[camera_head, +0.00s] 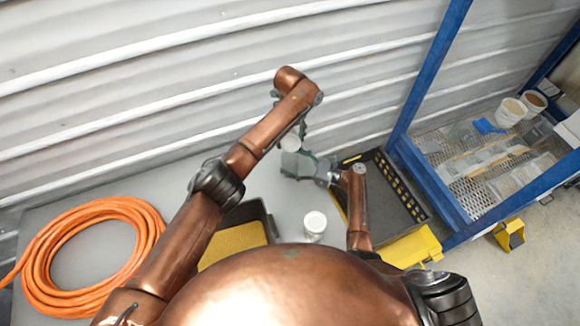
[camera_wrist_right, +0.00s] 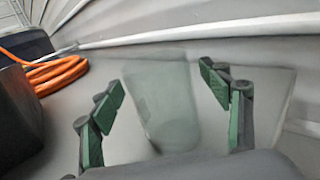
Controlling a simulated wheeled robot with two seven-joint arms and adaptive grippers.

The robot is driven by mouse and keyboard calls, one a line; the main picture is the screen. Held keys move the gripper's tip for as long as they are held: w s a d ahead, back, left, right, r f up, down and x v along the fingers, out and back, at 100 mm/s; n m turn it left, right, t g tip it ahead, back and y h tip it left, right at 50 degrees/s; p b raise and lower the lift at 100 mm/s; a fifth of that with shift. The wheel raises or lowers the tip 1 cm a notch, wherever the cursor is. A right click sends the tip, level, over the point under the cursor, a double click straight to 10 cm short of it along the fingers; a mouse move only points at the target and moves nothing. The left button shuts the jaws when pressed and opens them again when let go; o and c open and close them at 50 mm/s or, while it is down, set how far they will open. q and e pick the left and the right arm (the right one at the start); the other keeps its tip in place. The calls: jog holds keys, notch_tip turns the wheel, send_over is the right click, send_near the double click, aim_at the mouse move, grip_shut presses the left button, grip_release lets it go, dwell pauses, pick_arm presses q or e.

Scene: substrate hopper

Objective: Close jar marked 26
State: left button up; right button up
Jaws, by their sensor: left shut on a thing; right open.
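A translucent grey-green jar (camera_head: 290,161) stands on the grey table near the back wall. It also shows in the right wrist view (camera_wrist_right: 163,105), between the green finger pads. No number is readable on it. My right gripper (camera_head: 299,166) is open around the jar, with gaps at both sides in the wrist view. My left gripper (camera_head: 291,137) reaches down from above and is shut on a white round lid (camera_head: 289,142) at the jar's top. I cannot tell whether the lid touches the rim. My left arm partly hides this area.
Another jar with a white top (camera_head: 315,224) stands nearer. An orange hose coil (camera_head: 70,240) lies left. A dark bin with yellow contents (camera_head: 232,241) and a black tray (camera_head: 400,200) flank the middle. A blue-framed rack (camera_head: 425,100) stands right.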

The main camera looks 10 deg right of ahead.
jog(key=shift+w+a, duration=0.2)
jog(key=shift+a, duration=0.05)
jog(key=shift+c, duration=0.2)
jog(key=c, duration=1.7)
pick_arm(q)
jog(key=shift+f, duration=2.5)
pick_arm(e)
jog(key=shift+c, duration=0.3)
